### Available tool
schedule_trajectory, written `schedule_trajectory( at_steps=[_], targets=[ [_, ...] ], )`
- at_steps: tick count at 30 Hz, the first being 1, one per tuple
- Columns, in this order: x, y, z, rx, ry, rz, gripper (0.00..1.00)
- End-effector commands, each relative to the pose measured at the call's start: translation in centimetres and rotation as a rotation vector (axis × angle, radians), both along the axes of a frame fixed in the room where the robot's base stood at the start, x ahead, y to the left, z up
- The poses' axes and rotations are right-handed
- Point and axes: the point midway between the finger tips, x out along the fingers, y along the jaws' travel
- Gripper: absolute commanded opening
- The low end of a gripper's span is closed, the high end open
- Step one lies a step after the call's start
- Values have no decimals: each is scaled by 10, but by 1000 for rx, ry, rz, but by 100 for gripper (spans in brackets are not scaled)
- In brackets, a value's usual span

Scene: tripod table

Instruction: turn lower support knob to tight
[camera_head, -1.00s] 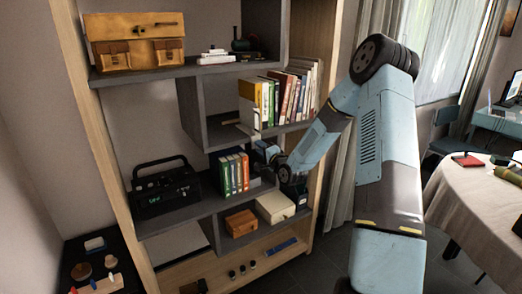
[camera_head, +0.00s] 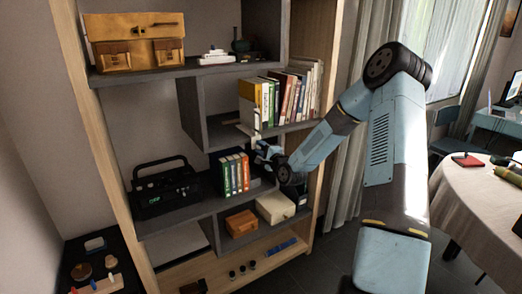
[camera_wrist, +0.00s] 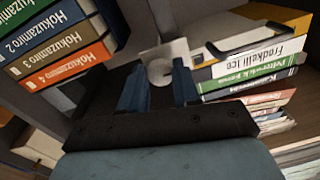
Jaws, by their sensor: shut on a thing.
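A pale round knob (camera_wrist: 160,71) shows in the wrist view, in front of a whitish support plate (camera_wrist: 178,49). My gripper (camera_wrist: 159,80) has its two blue fingers on either side of the knob and is shut on it. How far the knob is turned cannot be told. In the head view my gripper (camera_head: 258,148) is at the shelf unit, just above and right of the upright books. A thin pale upright piece (camera_head: 257,120) of the support shows above it, at the middle shelf's front edge. The knob is hidden there by my gripper.
Upright books (camera_head: 234,174) stand close below my gripper, and more books (camera_head: 290,95) stand on the shelf above. A black radio (camera_head: 165,190) sits at left. A cream box (camera_head: 276,207) and wooden box (camera_head: 241,223) sit below. The shelf boards (camera_head: 200,100) leave little room.

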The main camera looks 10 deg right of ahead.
Motion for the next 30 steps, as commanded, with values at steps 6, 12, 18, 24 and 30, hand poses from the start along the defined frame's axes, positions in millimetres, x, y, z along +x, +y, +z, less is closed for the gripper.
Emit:
schedule_trajectory(
  at_steps=[6, 12, 18, 24, 30],
  targets=[
    [-1, -4, -5, -1, 11, -6, 40],
    [-1, -2, -3, -1, 7, -3, 57],
    [-1, -1, -2, -1, 4, -1, 57],
    [-13, -5, -2, -2, 5, -1, 57],
    [-47, -16, -5, -2, 6, -3, 57]
  ],
)
